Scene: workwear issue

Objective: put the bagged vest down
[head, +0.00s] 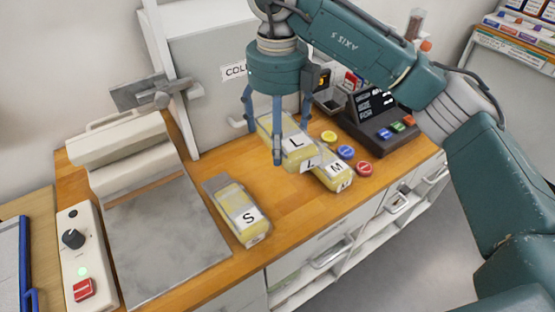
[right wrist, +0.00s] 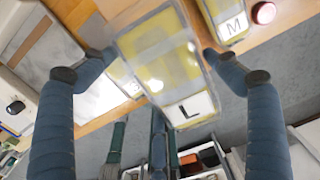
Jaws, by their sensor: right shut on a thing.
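My right gripper (head: 277,138) comes down over the wooden counter. Its fingers are shut on a clear-bagged yellow vest with an L label (head: 290,142). In the right wrist view this bagged vest (right wrist: 162,52) lies between the two fingertips, label towards the camera's lower side. I cannot tell the exact gap between it and the counter. A bag marked S (head: 240,212) lies apart, to the left. My left gripper is not in view.
A grey-topped press or sealer (head: 165,240) and a control box (head: 83,262) stand left. Yellow, blue (head: 346,152) and red discs lie right of the bags, before a black terminal (head: 383,118). Bare wood (head: 290,205) shows between the S and M bags.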

